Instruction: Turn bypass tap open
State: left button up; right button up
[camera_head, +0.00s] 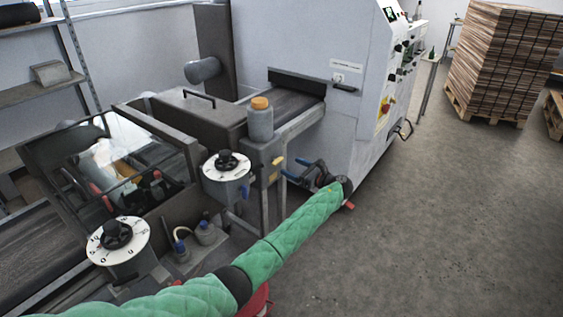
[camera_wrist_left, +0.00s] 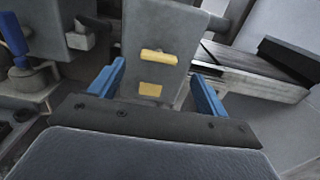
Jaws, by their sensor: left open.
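A short yellow lever (camera_head: 277,160), seemingly the bypass tap, sits on the side of a grey box below the orange-capped bottle. In the left wrist view the lever (camera_wrist_left: 160,54) lies roughly crosswise above a yellow label (camera_wrist_left: 150,89), whose text I cannot read. My left gripper (camera_head: 293,167) is open and empty, its blue fingers pointing at the box. In the left wrist view the gripper (camera_wrist_left: 158,70) has a finger on either side of the lever, apparently short of it and not touching. My right gripper is not in view.
A blue lever (camera_head: 245,190) hangs below a white dial (camera_head: 227,166). A second dial (camera_head: 118,241) is nearer. A grey bottle with an orange cap (camera_head: 260,120) stands on the box. The white machine (camera_head: 340,120) rises behind my gripper. The floor (camera_head: 430,220) at right is clear.

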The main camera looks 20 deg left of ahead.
aim_at(280, 161)
pick_arm(q)
jog(key=p+x, duration=0.2)
jog(key=x, duration=0.3)
jog(key=shift+a+r, duration=0.1)
jog(key=shift+a, duration=0.1)
jog(key=shift+w+a, duration=0.2)
jog(key=shift+a, duration=0.3)
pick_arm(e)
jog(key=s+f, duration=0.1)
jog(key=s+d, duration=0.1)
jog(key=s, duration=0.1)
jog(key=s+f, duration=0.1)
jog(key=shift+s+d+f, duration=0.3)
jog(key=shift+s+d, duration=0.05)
pick_arm(q)
jog(key=c, duration=1)
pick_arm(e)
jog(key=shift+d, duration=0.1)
